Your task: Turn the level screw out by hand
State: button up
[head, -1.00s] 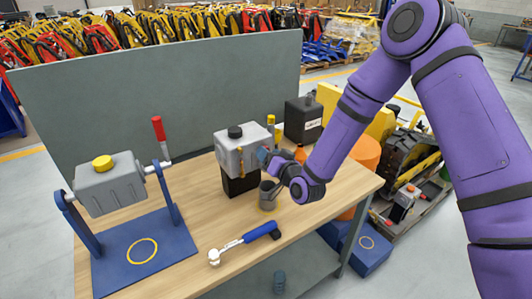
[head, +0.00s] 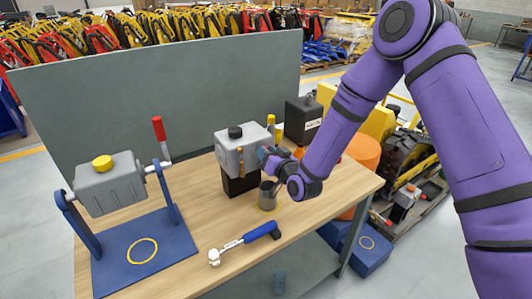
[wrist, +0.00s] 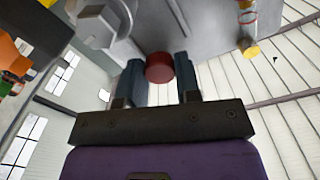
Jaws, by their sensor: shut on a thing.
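A grey gear housing (head: 230,146) with a black cap stands on a black block (head: 238,185) on the workbench. The level screw (wrist: 159,67), a round dark red head on the housing's face, shows in the wrist view between my two fingers. My gripper (wrist: 160,78) is shut on it; in the head view my gripper (head: 264,154) is at the housing's right side. The screw is hidden by my gripper in the head view. Its thread is not visible.
A grey cup (head: 268,197) stands just below my wrist on the wooden bench (head: 310,215). A blue-handled ratchet (head: 262,231) lies near the front edge. A second housing (head: 110,188) hangs in a blue stand at left. A black canister (head: 302,122) stands behind.

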jog(key=n, duration=0.4)
jog(key=shift+n, duration=0.4)
jog(key=n, duration=0.3)
jog(key=n, duration=0.6)
jog(key=shift+n, duration=0.3)
jog(key=n, duration=0.3)
